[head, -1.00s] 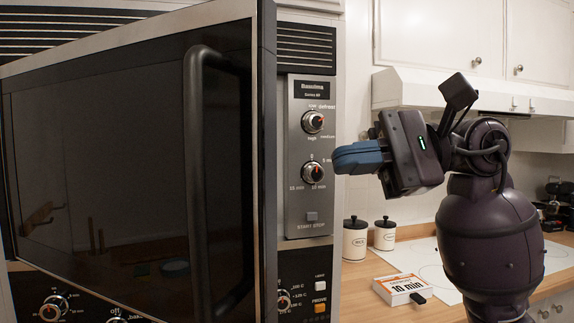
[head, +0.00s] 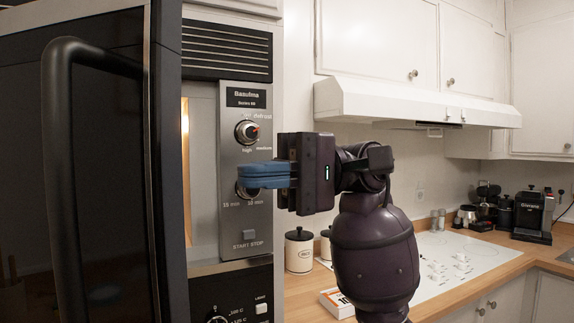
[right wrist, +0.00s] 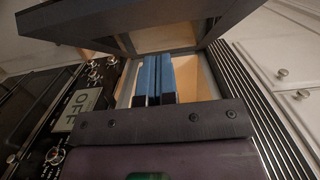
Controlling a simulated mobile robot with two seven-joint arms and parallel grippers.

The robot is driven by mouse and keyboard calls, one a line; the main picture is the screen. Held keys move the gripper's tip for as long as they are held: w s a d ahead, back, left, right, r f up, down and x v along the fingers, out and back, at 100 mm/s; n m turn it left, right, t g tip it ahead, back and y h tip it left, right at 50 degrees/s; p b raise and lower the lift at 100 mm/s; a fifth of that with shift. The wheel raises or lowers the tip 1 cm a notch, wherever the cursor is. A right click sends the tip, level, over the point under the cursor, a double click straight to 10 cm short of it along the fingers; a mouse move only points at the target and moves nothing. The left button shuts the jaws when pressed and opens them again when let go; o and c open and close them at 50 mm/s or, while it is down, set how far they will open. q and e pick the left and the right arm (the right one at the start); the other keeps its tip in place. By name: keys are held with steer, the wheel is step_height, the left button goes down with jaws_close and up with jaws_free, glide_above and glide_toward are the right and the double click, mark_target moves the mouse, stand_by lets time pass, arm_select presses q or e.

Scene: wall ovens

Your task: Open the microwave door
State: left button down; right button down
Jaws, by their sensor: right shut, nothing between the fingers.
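The microwave door (head: 110,200) is dark with a thick black bar handle (head: 65,190) and fills the left of the head view. It stands ajar, and a lit strip of the microwave interior (head: 186,150) shows between its edge and the control panel (head: 246,210). In the right wrist view the open door (right wrist: 130,25) hangs across the top, with the lit cavity behind the fingers. My right gripper (head: 240,176) has blue fingers, shut and empty. In the head view it points left across the panel, overlapping the lower knob. My left gripper is not in view.
A white range hood (head: 420,103) and cabinets are at the upper right. A canister (head: 299,250) and a small box (head: 337,303) stand on the wooden counter by the cooktop (head: 465,255). Oven controls (head: 235,310) lie below the microwave panel.

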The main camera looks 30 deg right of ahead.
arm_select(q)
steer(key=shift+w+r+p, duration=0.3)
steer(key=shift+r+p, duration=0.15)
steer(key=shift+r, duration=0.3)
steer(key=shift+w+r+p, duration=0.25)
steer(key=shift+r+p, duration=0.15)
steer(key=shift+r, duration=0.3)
arm_select(e)
steer(key=s+a, duration=0.3)
steer(key=a, duration=0.3)
steer(key=shift+s, duration=0.3)
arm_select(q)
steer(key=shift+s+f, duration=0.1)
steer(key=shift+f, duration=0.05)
arm_select(e)
steer(key=shift+s, duration=0.1)
